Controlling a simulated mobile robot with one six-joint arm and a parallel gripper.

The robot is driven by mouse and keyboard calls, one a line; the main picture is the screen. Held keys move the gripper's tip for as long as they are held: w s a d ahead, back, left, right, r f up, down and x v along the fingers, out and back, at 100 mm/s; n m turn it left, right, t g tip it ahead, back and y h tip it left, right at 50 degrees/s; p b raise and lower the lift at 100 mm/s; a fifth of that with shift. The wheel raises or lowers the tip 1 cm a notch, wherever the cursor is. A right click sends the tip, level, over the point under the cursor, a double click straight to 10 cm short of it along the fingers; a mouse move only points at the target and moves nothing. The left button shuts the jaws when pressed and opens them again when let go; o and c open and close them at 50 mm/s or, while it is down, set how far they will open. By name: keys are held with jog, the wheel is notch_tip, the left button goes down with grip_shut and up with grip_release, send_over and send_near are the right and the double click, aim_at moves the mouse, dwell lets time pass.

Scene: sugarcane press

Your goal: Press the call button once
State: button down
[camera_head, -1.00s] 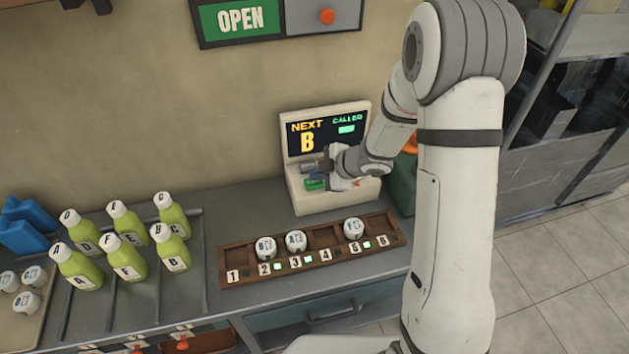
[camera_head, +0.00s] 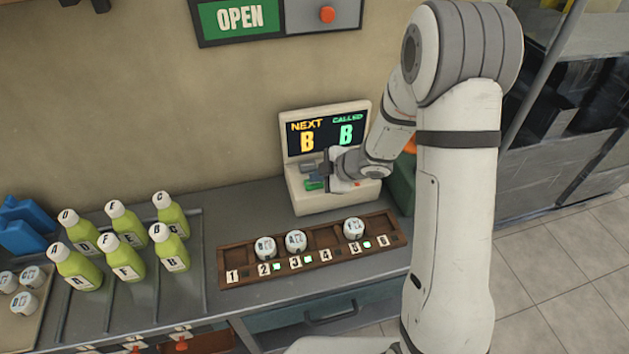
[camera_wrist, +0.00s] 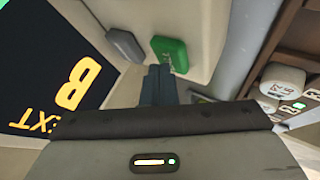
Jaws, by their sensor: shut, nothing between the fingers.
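The call machine (camera_head: 335,205) is a cream console on the counter against the wall. Its screen (camera_head: 327,132) reads "NEXT B" in yellow and "CALLED B" in green. The screen also shows in the wrist view (camera_wrist: 45,70). A green button (camera_head: 314,184) sits on the console's front, and it shows in the wrist view (camera_wrist: 170,52) beside a grey button (camera_wrist: 125,45). My gripper (camera_wrist: 158,72) is shut and empty, its fingertips close to the green button's edge. I cannot tell whether they touch it. In the head view my gripper (camera_head: 330,172) partly covers the console.
A wooden rack (camera_head: 312,252) with numbered slots holds several white-lidded items in front of the console. Several green bottles (camera_head: 120,262) stand left on the counter. A green box (camera_head: 402,185) stands right of the console.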

aim_at(317, 184)
jog(key=shift+r, duration=0.15)
jog(key=shift+r+p, duration=0.8)
jog(key=shift+p, duration=0.2)
notch_tip(317, 184, up, 5)
jog(key=p, duration=0.5)
dwell(0.3)
